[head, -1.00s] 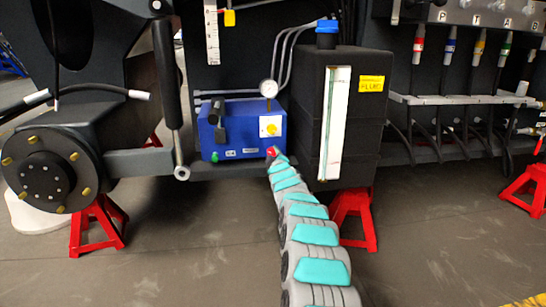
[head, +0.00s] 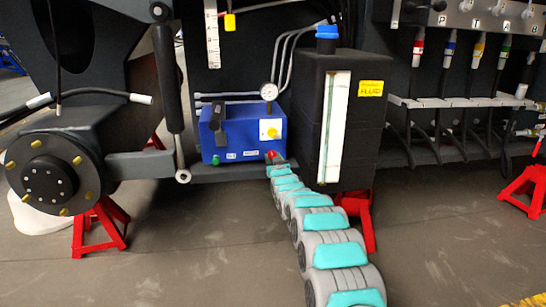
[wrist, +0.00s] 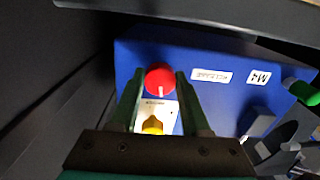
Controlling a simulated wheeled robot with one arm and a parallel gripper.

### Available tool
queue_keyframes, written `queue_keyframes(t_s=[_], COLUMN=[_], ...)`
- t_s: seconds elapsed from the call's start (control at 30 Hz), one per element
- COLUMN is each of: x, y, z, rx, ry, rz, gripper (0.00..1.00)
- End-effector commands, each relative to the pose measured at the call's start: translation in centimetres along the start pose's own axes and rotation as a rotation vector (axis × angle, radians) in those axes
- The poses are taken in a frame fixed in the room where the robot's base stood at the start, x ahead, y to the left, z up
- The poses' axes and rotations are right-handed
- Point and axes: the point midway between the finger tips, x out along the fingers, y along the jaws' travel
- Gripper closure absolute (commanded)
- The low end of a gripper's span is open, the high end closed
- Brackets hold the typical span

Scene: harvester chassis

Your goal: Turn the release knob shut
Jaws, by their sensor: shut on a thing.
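The release knob is a round red knob with a pale line on its face, low on the right front of the blue pump unit (head: 240,125). In the wrist view the red knob (wrist: 159,77) sits between the two fingertips of my gripper (wrist: 161,82), which is shut on it. In the head view the red knob (head: 271,155) shows just beyond the tip of my arm, and the fingers are too small to make out there. A white label (wrist: 211,75) is beside the knob.
The blue unit also carries a yellow knob (wrist: 152,125), a green knob (wrist: 304,92) and a pressure gauge (head: 269,92). A dark fluid tank (head: 308,120) stands close on the right. A red stand (head: 360,215) is below the tank. Open floor lies in front.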

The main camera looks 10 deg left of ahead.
Motion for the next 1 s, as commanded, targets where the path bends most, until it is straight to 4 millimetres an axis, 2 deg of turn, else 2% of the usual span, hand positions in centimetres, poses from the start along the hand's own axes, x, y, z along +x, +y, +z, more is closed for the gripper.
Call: queue_keyframes(t_s=[0.4, 0.97, 1.0], x=[0.01, 0.01, 0.01], y=[0.04, 0.0, 0.0], z=[0.11, 0.11, 0.11], rx=[0.187, 0.213, 0.213], ry=[0.005, 0.005, 0.005], rz=[0.0, 0.0, 0.0], gripper=[1.0, 1.0, 0.49])
